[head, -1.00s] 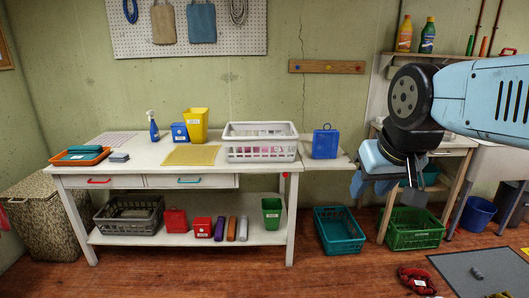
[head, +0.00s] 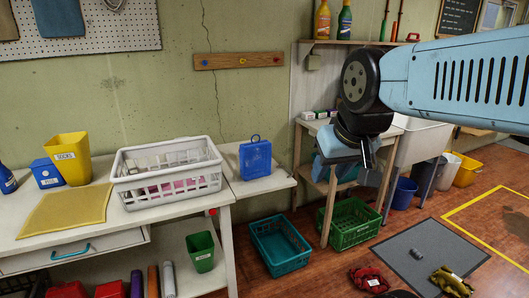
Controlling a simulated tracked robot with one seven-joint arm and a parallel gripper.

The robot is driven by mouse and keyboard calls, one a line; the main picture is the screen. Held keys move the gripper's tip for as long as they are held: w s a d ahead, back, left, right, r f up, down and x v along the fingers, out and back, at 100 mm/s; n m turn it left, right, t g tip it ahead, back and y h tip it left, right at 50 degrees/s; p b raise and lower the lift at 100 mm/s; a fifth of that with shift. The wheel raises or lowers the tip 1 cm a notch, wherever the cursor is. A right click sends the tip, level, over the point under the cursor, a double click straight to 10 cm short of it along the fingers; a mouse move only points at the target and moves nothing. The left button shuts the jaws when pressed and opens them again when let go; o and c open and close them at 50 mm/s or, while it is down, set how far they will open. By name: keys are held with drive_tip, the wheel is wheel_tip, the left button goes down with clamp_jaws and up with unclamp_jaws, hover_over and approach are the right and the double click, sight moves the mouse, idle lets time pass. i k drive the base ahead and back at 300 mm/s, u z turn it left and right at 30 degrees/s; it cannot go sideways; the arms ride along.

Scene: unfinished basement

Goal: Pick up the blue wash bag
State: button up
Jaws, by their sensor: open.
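The blue wash bag (head: 255,160) stands upright, with a dark loop on top and a small pale label on its front. It rests on a white side surface at the right end of the workbench, just right of the white basket. My gripper (head: 354,182) hangs in the air to the right of the bag in the picture, apart from it, pointing down. It is open, with nothing seen between its fingers. The bag's back and far side are hidden.
The white basket (head: 168,175) stands close to the bag's left. A yellow bin (head: 69,158) and a blue box (head: 46,173) are farther left. Teal (head: 279,246) and green (head: 349,224) crates stand on the floor below. A grey mat (head: 428,252) lies at right.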

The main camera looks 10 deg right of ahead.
sight(256, 157)
drive_tip(key=z, duration=0.35)
drive_tip(key=i, duration=1.5)
drive_tip(key=z, duration=0.35)
